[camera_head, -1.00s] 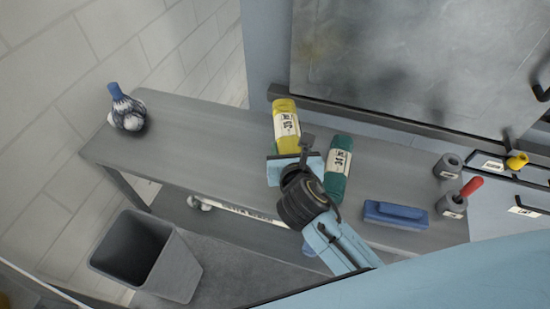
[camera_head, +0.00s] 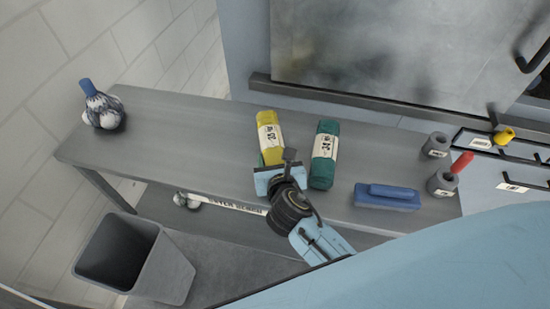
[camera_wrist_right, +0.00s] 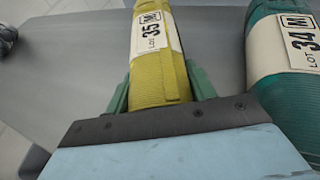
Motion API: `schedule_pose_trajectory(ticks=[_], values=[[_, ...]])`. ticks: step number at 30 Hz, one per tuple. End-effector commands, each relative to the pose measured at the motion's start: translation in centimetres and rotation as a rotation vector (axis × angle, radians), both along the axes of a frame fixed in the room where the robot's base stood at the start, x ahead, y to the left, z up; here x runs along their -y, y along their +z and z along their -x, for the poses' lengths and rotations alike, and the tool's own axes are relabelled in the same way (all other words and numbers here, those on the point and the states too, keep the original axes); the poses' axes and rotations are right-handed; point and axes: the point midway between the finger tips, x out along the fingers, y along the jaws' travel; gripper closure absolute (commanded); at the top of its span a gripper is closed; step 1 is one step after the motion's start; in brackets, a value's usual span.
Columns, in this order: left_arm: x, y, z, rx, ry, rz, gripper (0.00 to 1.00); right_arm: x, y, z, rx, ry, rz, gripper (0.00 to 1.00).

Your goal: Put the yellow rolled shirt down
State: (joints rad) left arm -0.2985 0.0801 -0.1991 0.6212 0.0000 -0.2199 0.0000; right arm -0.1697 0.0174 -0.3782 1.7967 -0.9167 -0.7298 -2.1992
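The yellow rolled shirt (camera_head: 269,130) has a white label band and lies lengthwise over the grey bench, left of the green rolled shirt (camera_head: 324,150). My right gripper (camera_head: 273,163) is at its near end. In the right wrist view, the green fingers (camera_wrist_right: 160,85) sit on both sides of the yellow roll (camera_wrist_right: 158,65) and appear to press on it. The yellow roll looks level with the bench top, but I cannot tell whether it touches. A clear gap separates it from the green roll (camera_wrist_right: 285,70). My left gripper is not in view.
The grey bench (camera_head: 190,135) is clear to the left, up to a blue-handled bundle (camera_head: 103,108). A grey bin (camera_head: 135,260) stands in front. A metal panel (camera_head: 380,55) rises behind.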

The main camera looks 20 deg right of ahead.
Motion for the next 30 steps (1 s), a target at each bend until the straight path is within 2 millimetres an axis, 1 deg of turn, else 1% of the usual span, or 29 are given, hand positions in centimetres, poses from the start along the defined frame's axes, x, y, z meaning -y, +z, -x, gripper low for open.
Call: schedule_pose_trajectory(ticks=[1,5,12,15,17,20,27,30], values=[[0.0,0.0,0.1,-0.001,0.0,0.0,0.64,0.0,0.0,0.0,0.0,0.0,0.0,0.4],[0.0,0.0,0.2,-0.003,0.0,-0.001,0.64,0.0,0.0,0.0,0.0,0.0,0.0,0.24],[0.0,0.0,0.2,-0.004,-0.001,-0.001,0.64,0.0,0.0,0.0,0.0,0.0,0.0,0.24],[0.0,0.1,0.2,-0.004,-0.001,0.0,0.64,0.0,0.4,0.0,0.001,0.001,-0.001,0.24],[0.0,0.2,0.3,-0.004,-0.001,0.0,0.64,-0.1,0.6,0.6,0.0,0.001,0.001,0.24],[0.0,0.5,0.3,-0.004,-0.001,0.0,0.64,-0.5,1.2,2.1,-0.002,0.002,0.0,0.24],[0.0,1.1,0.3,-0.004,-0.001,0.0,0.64,-1.5,3.2,6.9,-0.002,0.002,0.0,0.24],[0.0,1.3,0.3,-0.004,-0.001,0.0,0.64,-1.8,3.9,8.5,-0.002,0.0,-0.002,0.24]])
